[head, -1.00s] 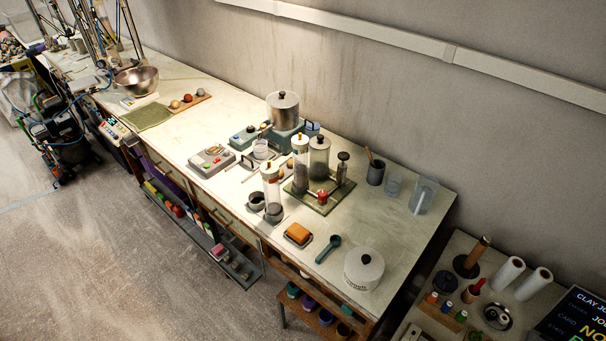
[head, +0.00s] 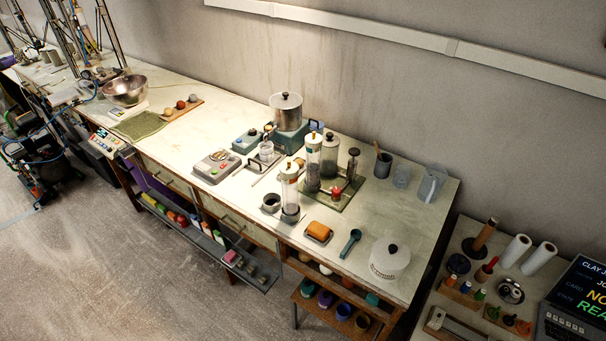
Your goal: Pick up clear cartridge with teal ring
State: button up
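Two tall clear cartridges with pale collars and small knobs stand upright on the long workbench. The front clear cartridge (head: 290,193) has an orange-toned band near its top and stands on a small base plate. The rear clear cartridge (head: 313,163) has a dark filling and stands on a tray (head: 338,203). A teal ring cannot be made out for sure on either one at this size. My gripper is not in view.
A grey lidded canister (head: 330,155) stands close beside the rear cartridge. A steel pot (head: 286,110) stands behind. An orange block (head: 318,232), a teal scoop (head: 350,243) and a white lidded jar (head: 389,261) are to the right. Floor (head: 130,270) before the bench is clear.

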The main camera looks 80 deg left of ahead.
aim_at(313, 157)
jog(key=k, duration=2.2)
jog(key=u, duration=2.2)
jog(key=i, duration=0.75)
jog(key=z, duration=0.2)
